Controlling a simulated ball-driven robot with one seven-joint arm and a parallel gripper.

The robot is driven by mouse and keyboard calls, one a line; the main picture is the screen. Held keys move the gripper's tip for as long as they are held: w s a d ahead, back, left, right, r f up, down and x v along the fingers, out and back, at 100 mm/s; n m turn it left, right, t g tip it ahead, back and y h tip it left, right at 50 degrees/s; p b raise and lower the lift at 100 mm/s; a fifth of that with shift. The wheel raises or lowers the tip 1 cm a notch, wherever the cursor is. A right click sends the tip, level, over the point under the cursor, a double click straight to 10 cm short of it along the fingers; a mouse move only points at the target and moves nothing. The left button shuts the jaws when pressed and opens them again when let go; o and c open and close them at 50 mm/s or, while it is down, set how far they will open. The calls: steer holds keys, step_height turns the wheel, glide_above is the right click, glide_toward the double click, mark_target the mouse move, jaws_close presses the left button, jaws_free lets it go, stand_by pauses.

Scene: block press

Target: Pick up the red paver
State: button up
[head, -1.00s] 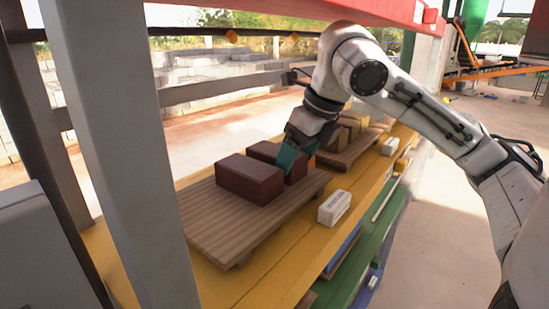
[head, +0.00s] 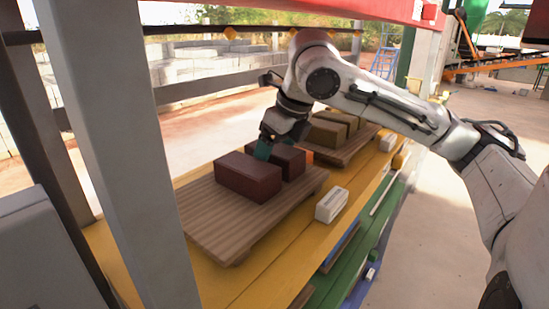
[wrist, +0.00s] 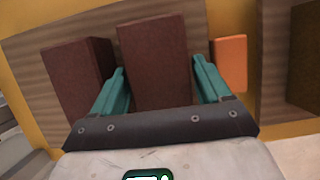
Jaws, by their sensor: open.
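Two dark red-brown pavers lie side by side on a slatted wooden pallet (head: 215,225). The nearer paver (head: 248,178) is fully visible in the head view. The second paver (head: 291,160) lies just beyond it, partly hidden by my gripper (head: 263,150). In the wrist view my gripper (wrist: 159,70) is open, with one teal finger on each side of this second paver (wrist: 155,55). The left finger sits in the gap beside the other paver (wrist: 75,75). I cannot tell whether the fingers touch the paver.
A small orange block (wrist: 229,63) lies right of the right finger. Another pallet (head: 345,152) with several tan blocks stands beyond. A pale block (head: 331,205) lies on the yellow shelf (head: 230,285). A grey post (head: 125,150) stands at left, a red beam (head: 300,12) above.

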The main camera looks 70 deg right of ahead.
steer(key=shift+f, duration=0.25)
steer(key=shift+c, duration=0.3)
steer(key=shift+r, duration=0.1)
jaws_close()
stand_by(0.5)
